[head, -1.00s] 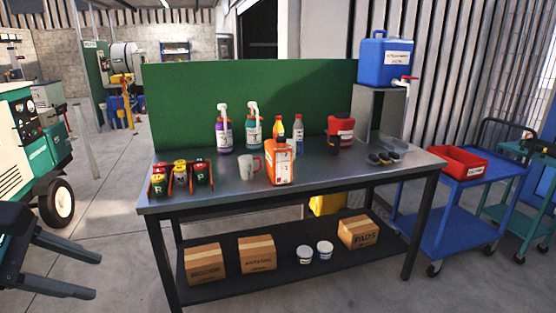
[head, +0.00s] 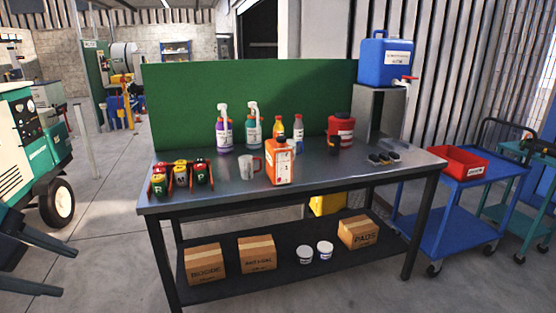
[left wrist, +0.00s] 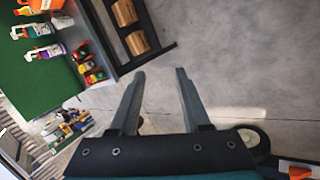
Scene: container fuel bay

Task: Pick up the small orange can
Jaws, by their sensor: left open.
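The small orange can (head: 280,162) stands upright near the front middle of the metal workbench (head: 330,178), with a white label on its front. My left gripper (head: 70,274) is at the lower left in the head view, low in front of the bench's left side and well apart from the can. Its two fingers are spread and empty, and they also show in the left wrist view (left wrist: 154,98) over bare floor. My right gripper is in neither view.
Spray bottles (head: 224,130), other bottles and a red container (head: 341,129) stand behind the can. A rack of small coloured containers (head: 181,176) is at the bench's left end. A blue water container (head: 385,60) sits on a stand. A blue cart (head: 450,215) is at right.

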